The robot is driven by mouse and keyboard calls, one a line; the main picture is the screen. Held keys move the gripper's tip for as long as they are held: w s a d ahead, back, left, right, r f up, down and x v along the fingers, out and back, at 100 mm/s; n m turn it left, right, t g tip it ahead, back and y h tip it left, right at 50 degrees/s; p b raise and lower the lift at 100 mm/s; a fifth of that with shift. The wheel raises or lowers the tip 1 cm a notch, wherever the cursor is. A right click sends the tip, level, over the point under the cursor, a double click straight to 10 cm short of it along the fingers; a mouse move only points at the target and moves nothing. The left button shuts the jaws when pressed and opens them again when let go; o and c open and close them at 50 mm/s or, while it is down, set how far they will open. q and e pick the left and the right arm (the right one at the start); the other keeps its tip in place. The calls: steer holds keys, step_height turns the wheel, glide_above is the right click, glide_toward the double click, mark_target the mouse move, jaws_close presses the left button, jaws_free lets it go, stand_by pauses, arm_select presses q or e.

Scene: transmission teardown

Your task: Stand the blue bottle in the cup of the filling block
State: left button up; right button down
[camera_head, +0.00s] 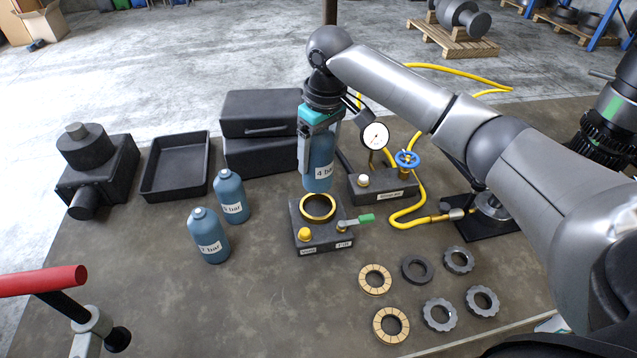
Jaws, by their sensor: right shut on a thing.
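My right gripper (318,148) is shut on a blue bottle (320,172) labelled "4 bar". It holds the bottle upright just above the filling block (322,241), near the back of its brass-ringed cup (318,207). The bottle's lower edge shows close to the cup's rim; whether they touch I cannot tell. The block carries a yellow knob and a green-handled lever. Two more blue bottles stand to the left, a back one (231,197) and a front one (209,236) with partly readable labels. My left gripper is not in view.
A gauge block (380,186) with a dial, blue valve wheel and yellow hose stands right of the cup. Several rings (387,325) lie at front right. A black tray (176,168), a dark motor-like part (97,170) and black cases (262,112) stand behind left. The front middle is clear.

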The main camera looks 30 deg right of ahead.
mark_target(324, 137)
steer(key=shift+f, duration=4.1)
steer(key=shift+f, duration=0.1)
jaws_free()
steer(key=shift+f, duration=0.15)
steer(key=r, duration=0.4)
steer(key=s+r, duration=0.1)
steer(key=r, duration=0.7)
steer(key=shift+s+d+r, duration=0.15)
steer(key=shift+s+d, duration=0.05)
